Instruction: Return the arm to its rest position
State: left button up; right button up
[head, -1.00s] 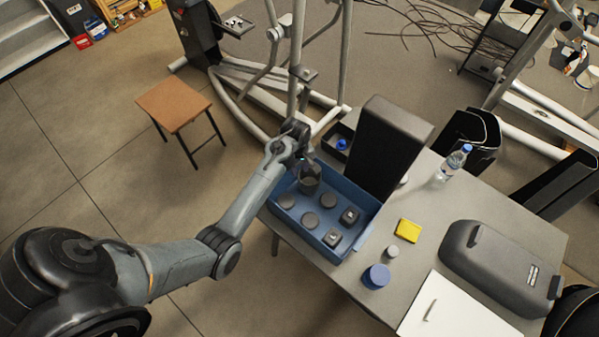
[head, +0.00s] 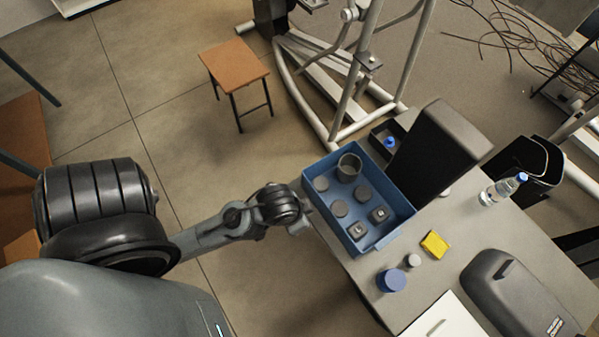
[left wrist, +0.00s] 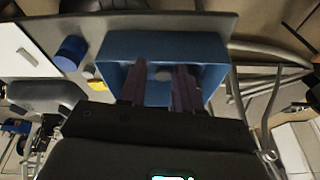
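My left arm comes in from the left in the head view. Its gripper end (head: 302,224) is just left of the blue tray (head: 393,222), and the fingers are hard to make out there. In the left wrist view, the two dark fingers of my left gripper (left wrist: 161,68) stand apart with nothing held between them. The blue tray (left wrist: 209,50) lies beyond them. A dark grey cup (head: 349,167) stands in the tray's far corner, beside several round dark discs and two square dark pieces. My right gripper is in neither view.
The grey table (head: 447,269) also holds a dark upright block (head: 432,155), a water bottle (head: 503,189), a yellow block (head: 434,244), a blue cylinder (head: 391,280) and a dark case (head: 520,295). A wooden stool (head: 234,64) stands on the floor.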

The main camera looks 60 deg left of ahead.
pick_arm(q)
jog(key=shift+s+d+r+m, duration=0.3)
jog(key=shift+s+d+r, duration=0.05)
jog(key=shift+s+r, duration=0.1)
notch_tip(320, 180, up, 20)
jog(key=f+p, duration=0.1)
jog(key=p, duration=1.9)
notch_tip(320, 180, down, 57)
jog(key=b, duration=5.7)
jog(key=shift+b, duration=0.35)
jog(key=shift+r, duration=0.2)
